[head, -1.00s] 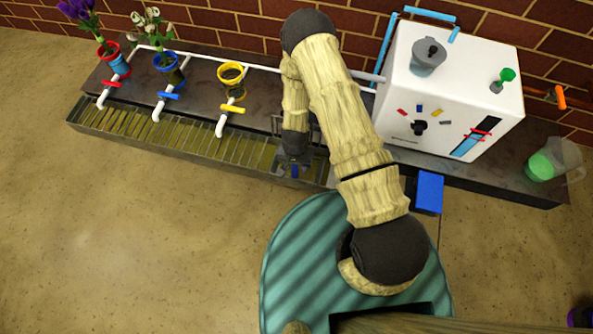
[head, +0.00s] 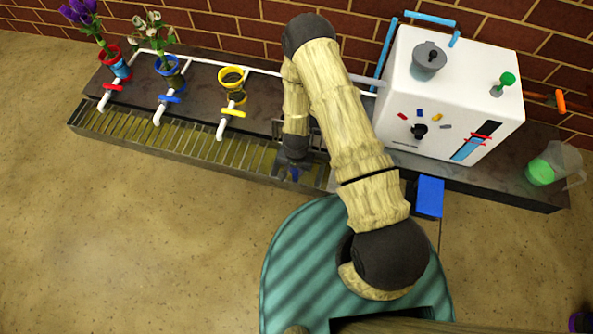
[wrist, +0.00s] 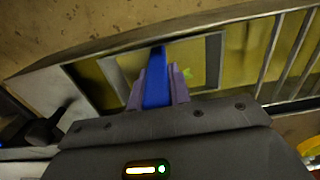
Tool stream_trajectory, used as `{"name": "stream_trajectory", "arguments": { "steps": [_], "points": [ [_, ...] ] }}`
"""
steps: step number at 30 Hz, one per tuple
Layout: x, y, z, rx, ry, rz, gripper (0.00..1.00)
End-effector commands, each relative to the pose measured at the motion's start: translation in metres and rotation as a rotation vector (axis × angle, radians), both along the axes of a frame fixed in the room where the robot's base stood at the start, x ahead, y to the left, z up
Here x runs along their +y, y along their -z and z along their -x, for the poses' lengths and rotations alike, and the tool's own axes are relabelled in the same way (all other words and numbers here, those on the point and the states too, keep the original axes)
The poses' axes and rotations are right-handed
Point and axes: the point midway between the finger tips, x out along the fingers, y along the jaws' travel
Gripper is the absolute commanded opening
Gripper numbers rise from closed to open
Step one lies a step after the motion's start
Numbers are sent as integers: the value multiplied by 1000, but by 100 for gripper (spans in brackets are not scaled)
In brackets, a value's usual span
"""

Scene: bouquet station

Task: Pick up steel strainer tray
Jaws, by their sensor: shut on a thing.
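The steel strainer tray (head: 160,140) is a long slatted metal tray along the front edge of the dark bench. My gripper (head: 292,168) is at its right end, pointing down, with the arm reaching over from the right. In the wrist view my gripper (wrist: 158,92) has its purple fingers shut on a blue bar (wrist: 156,75), which appears to be the tray's handle. The steel frame and slats (wrist: 285,60) lie around and beside it. The tray looks level and low. The lower part of the grip is hidden, and I cannot tell whether the tray is lifted.
Red, blue and yellow pots (head: 232,76) stand behind white taps on the bench; two hold flowers. A white machine (head: 450,95) stands to the right. A clear jug (head: 553,162) with green liquid is at the far right. The floor in front of the tray is clear.

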Motion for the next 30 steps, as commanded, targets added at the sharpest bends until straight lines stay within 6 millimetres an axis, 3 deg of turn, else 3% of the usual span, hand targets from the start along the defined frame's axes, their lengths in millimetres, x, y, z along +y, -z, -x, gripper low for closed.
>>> {"name": "stream_trajectory", "arguments": {
  "steps": [8, 14, 24, 30],
  "points": [
    [0, -19, -1, -1, -1, -1, 0],
    [1, -62, -1, -4, -1, -1, 0],
    [0, -150, -1, -2, -1, 0, 0],
    [0, -176, 0, -1, -1, 0, 0]
  ]
}}
